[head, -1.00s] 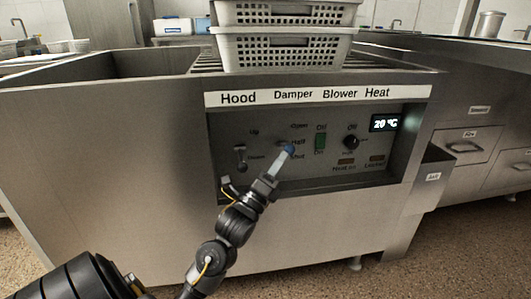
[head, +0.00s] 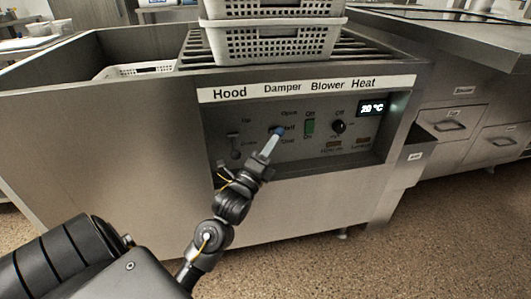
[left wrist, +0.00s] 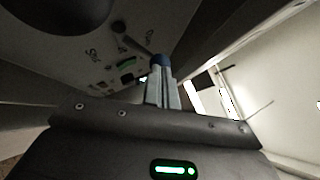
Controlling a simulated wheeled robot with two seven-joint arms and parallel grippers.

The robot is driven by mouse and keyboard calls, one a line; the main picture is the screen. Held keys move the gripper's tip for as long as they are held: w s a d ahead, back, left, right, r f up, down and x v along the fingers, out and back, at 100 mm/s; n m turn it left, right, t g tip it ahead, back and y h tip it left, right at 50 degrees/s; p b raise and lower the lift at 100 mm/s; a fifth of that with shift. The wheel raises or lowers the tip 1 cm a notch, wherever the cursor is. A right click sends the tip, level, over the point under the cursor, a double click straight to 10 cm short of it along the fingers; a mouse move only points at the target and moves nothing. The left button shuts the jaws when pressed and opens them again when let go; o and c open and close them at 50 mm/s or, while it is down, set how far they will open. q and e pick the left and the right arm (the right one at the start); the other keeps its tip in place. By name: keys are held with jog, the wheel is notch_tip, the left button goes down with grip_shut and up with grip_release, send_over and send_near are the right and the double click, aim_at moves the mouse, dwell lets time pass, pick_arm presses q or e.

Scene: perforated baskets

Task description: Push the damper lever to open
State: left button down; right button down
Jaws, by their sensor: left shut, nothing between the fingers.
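The damper lever (head: 271,129) is on the control panel under the Damper label, with Open above, Half beside and Shut below. My right gripper is not in view.
Stacked perforated baskets (head: 272,42) stand on the rack above. Another basket (head: 130,70) lies in the basin at left.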

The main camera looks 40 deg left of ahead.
pick_arm(q)
jog(key=p+v, duration=0.1)
jog(key=v, duration=1.3)
